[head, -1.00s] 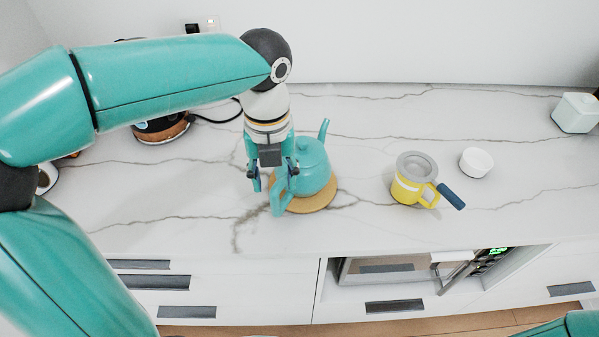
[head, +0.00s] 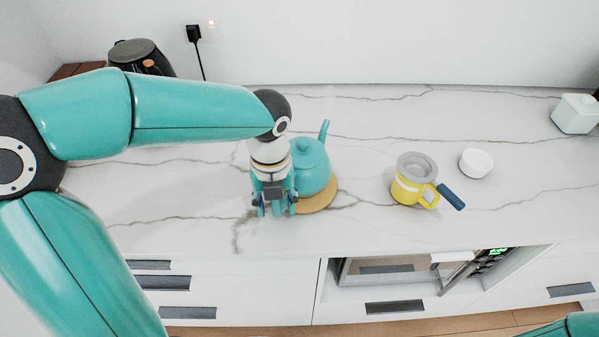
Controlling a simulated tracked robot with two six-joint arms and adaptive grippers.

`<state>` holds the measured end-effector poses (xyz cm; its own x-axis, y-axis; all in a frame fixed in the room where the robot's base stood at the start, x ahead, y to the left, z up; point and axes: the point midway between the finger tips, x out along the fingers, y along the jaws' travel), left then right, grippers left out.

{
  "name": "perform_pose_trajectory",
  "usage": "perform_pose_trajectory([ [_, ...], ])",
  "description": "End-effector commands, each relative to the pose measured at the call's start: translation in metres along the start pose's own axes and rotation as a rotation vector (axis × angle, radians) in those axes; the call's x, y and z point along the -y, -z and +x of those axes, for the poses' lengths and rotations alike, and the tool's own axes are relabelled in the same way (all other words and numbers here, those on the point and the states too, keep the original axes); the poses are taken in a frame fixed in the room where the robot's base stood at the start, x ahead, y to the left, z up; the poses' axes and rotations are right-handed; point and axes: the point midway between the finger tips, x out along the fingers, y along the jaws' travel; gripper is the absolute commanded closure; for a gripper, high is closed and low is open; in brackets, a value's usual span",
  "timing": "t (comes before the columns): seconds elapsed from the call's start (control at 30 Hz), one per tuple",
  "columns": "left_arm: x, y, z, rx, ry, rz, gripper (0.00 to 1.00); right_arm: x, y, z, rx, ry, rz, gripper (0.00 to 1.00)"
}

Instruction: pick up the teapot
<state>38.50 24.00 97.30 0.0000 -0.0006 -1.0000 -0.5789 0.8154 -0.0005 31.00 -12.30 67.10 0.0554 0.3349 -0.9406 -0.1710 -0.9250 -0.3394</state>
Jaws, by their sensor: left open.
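A teal teapot (head: 314,165) with a lid knob stands upright on a round wooden trivet (head: 320,203) on the marble counter. Its spout points up and away to the back right. My left gripper (head: 275,210) is open at the teapot's near left side, fingers pointing down. The gripper hides the teapot's handle, so I cannot tell whether the handle lies between the fingers. My right gripper is not in view; only a bit of my right arm shows at the bottom right.
A yellow mug (head: 405,190) with a grey top stands to the right, a dark blue handle (head: 451,197) beside it. A white bowl (head: 476,162) and a pale canister (head: 575,114) are farther right. A black kettle (head: 140,56) is at back left. The counter's front left is clear.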

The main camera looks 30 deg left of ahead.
Motion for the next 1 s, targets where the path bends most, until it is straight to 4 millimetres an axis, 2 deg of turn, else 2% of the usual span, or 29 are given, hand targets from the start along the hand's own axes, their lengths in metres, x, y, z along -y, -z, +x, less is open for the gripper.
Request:
perform_pose_trajectory([
  [0.03, 0.0000, -0.0001, -0.0002, 0.000, 0.000, 0.000, 0.55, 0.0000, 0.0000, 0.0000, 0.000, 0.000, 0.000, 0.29],
  [0.3, 0.0001, -0.0001, -0.0005, 0.000, 0.000, 0.000, 1.00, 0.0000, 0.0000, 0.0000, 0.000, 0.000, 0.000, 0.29],
  [1.0, 0.0011, -0.0015, -0.0066, 0.006, 0.004, 0.000, 1.00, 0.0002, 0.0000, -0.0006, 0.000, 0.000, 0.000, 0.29],
])
